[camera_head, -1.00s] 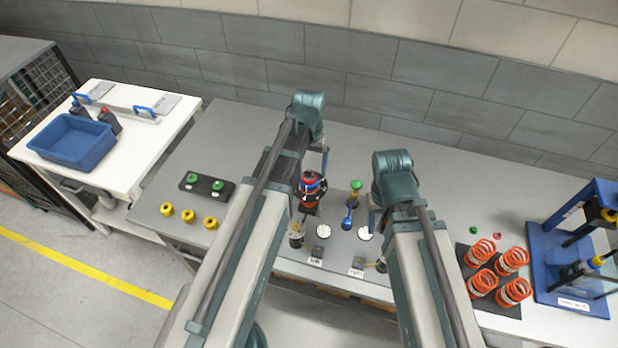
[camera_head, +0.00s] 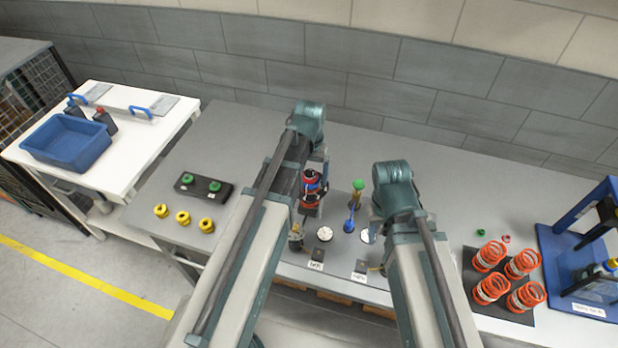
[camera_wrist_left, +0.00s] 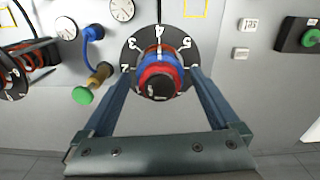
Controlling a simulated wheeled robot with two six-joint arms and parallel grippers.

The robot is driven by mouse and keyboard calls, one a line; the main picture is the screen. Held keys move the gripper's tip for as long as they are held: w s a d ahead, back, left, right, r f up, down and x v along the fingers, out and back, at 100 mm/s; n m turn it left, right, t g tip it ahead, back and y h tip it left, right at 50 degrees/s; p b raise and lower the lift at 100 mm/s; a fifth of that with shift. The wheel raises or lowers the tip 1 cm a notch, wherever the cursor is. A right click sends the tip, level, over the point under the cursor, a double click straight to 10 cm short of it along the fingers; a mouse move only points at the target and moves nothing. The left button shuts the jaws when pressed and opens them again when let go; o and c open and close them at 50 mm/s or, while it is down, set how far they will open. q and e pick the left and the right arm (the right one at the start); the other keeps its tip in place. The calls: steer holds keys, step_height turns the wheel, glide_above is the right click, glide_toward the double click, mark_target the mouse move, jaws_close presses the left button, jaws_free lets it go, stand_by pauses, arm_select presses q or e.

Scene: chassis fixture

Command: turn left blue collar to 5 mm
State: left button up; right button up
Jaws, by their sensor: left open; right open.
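The left blue collar (camera_wrist_left: 158,70) is a blue ring with a red band and black cap, standing on a black dial with white numbers (camera_wrist_left: 140,44). It also shows in the head view (camera_head: 310,185), partly covered by my left arm. My left gripper (camera_wrist_left: 162,76) is open, with one finger on each side of the collar; I cannot tell whether they touch it. My right gripper (camera_head: 374,215) is mostly hidden by its own arm at the right-hand station. A second numbered dial (camera_wrist_left: 10,78) is cut off at the left edge of the wrist view.
A blue lever (camera_wrist_left: 90,36) and a green-capped knob (camera_wrist_left: 83,94) stand between the stations, near white gauges (camera_wrist_left: 122,9). Yellow rings (camera_head: 183,217) and a black block with green knobs (camera_head: 203,187) lie left. Orange springs (camera_head: 492,255) and a blue frame (camera_head: 560,270) stand right.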

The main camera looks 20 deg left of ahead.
arm_select(q)
steer(key=n, duration=1.3)
steer(key=shift+c, duration=0.2)
steer(key=c, duration=1.3)
steer(key=m, duration=0.9)
